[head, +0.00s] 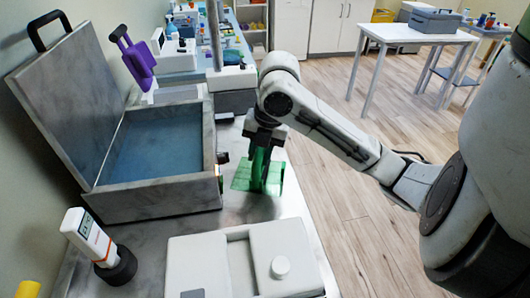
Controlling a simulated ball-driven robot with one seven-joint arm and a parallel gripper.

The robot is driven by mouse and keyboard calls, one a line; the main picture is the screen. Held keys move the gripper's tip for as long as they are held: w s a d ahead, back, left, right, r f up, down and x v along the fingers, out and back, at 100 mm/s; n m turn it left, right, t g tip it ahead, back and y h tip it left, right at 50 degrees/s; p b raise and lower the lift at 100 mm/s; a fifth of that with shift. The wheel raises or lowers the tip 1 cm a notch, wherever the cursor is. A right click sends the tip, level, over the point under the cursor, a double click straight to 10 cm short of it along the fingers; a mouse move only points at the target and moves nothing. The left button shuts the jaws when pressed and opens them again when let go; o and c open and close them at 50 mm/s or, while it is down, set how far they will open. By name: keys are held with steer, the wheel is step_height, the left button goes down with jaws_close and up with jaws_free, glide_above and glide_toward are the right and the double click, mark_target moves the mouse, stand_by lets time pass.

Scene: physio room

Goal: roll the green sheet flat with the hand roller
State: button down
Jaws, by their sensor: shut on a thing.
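The green sheet (241,179) lies on the grey bench top, just right of the open grey case. My gripper (262,148) points down over the sheet and is shut on a green upright piece, which looks like the hand roller (259,170). The roller's lower end is at the sheet and covers its middle. I cannot tell whether it presses on the sheet or sits just above it. The roller and the sheet are close in colour, so their edges are hard to part.
The open case (165,205) with its raised lid stands close on the left. A white box with a knob (280,267) lies in front, and a white handheld device on a dark base (90,240) stands front left. Equipment crowds the bench behind. The floor is open right.

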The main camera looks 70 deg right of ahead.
steer(key=shift+w+a, duration=0.2)
steer(key=shift+w, duration=1.1)
steer(key=shift+w+a, duration=0.15)
steer(key=shift+w, duration=1.15)
steer(key=shift+s+d+b, duration=0.15)
steer(key=shift+s, duration=1)
steer(key=shift+s+d+b, duration=0.1)
steer(key=shift+s+d, duration=0.1)
steer(key=shift+s, duration=1)
steer(key=shift+s+d+b, duration=0.15)
steer(key=shift+s, duration=1)
steer(key=shift+r, duration=0.1)
step_height(320, 180, up, 8)
steer(key=p, duration=0.6)
